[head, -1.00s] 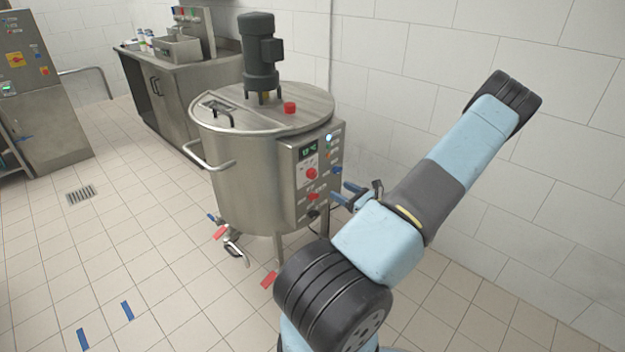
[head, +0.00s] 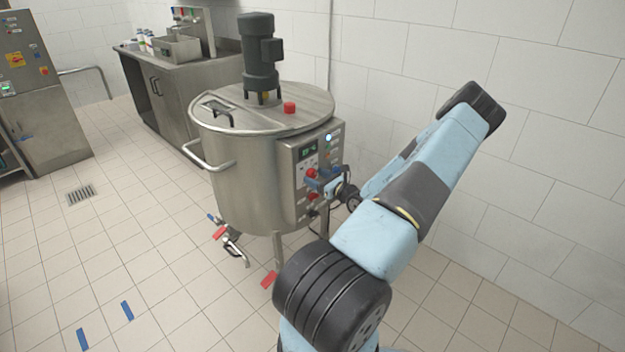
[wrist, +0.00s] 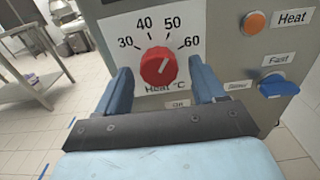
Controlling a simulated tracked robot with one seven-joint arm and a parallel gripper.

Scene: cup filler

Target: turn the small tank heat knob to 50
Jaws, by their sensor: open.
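The small tank (head: 245,165) is a steel drum with a control panel on its right side. Its heat knob (wrist: 158,67) is red and round, on a white dial marked 30, 40, 50 and 60. Its light pointer mark leans up and to the right; I cannot read the exact value. My gripper (wrist: 159,72) is open, with one blue finger on each side of the knob. Gaps show between the knob and both fingers in the wrist view. In the head view my gripper (head: 323,184) is at the panel, partly covering it.
An orange Heat lamp (wrist: 253,22) and a blue Fast switch (wrist: 279,85) are right of the dial. A motor (head: 260,55) and a red button (head: 290,108) are on the lid. The tiled wall is behind the tank.

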